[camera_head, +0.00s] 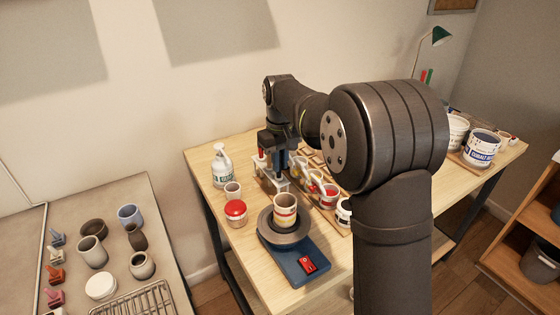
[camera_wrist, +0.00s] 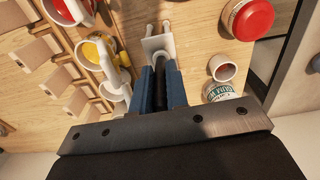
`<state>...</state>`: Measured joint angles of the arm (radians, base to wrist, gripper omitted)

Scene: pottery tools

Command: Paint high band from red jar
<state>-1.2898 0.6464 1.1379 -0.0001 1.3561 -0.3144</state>
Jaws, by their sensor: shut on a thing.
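The clay cup (camera_head: 285,209) stands upright on the round wheel head (camera_head: 264,229), with coloured bands on its wall. An open jar of red paint (camera_head: 329,197) stands in the row of jars to the right; its rim shows at the upper left of the wrist view (camera_wrist: 63,12). My gripper (camera_head: 268,150) is at the white tool stand (camera_head: 283,184), behind the cup. In the wrist view, my gripper's blue fingers (camera_wrist: 160,72) are shut on a dark upright brush handle (camera_wrist: 160,91) at the stand (camera_wrist: 157,43). The brush tip is hidden.
A red-lidded jar (camera_head: 235,210), a small white cup (camera_head: 232,188) and a spray bottle (camera_head: 222,166) stand left of the stand. A yellow paint jar (camera_wrist: 92,52) is beside it. The wheel's blue base (camera_head: 295,262) has a red switch (camera_head: 307,264). My arm hides the right-middle table.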

